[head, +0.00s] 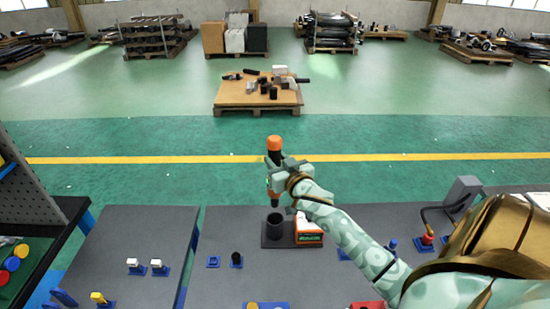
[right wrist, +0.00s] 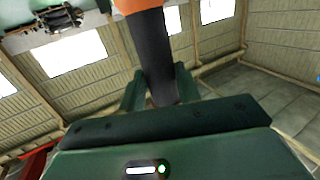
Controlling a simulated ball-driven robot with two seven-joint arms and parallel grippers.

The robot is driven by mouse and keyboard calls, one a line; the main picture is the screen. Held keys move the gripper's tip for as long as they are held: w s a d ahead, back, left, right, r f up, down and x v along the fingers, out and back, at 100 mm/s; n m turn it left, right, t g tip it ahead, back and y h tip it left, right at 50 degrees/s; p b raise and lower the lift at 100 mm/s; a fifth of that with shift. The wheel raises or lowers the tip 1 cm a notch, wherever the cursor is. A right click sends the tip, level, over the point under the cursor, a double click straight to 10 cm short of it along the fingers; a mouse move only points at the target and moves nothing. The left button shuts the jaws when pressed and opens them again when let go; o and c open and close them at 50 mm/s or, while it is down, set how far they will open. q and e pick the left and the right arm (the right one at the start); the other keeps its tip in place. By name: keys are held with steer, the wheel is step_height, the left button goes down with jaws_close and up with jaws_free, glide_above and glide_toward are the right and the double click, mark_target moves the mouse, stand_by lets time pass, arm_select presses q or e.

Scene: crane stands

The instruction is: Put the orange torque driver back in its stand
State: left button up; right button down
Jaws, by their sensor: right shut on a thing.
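The torque driver (head: 274,144) has an orange top, a black shaft and an orange lower part. My right gripper (head: 277,174) is shut on its middle and holds it roughly upright in the air. In the right wrist view the dark shaft (right wrist: 154,55) stands between the fingers, with orange at the top edge. A black cup-shaped stand (head: 274,228) on a square base is on the grey table, just below the driver in the head view. The driver is apart from it. My left gripper is not in view.
An orange and white box (head: 309,232) stands close to the right of the stand.

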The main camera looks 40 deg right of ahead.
steer(key=shift+s+a+r, duration=0.1)
steer(key=shift+s+r, duration=0.1)
steer(key=shift+r, duration=0.15)
steer(key=shift+w, duration=0.1)
steer(key=shift+w+p, duration=0.1)
steer(key=shift+p, duration=0.4)
step_height(320, 180, down, 3)
steer(key=shift+b, duration=1.2)
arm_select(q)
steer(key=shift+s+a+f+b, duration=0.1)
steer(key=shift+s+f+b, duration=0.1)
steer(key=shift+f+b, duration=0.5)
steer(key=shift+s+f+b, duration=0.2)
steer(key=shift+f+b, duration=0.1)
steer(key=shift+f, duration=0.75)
arm_select(e)
steer(key=shift+f, duration=1.5)
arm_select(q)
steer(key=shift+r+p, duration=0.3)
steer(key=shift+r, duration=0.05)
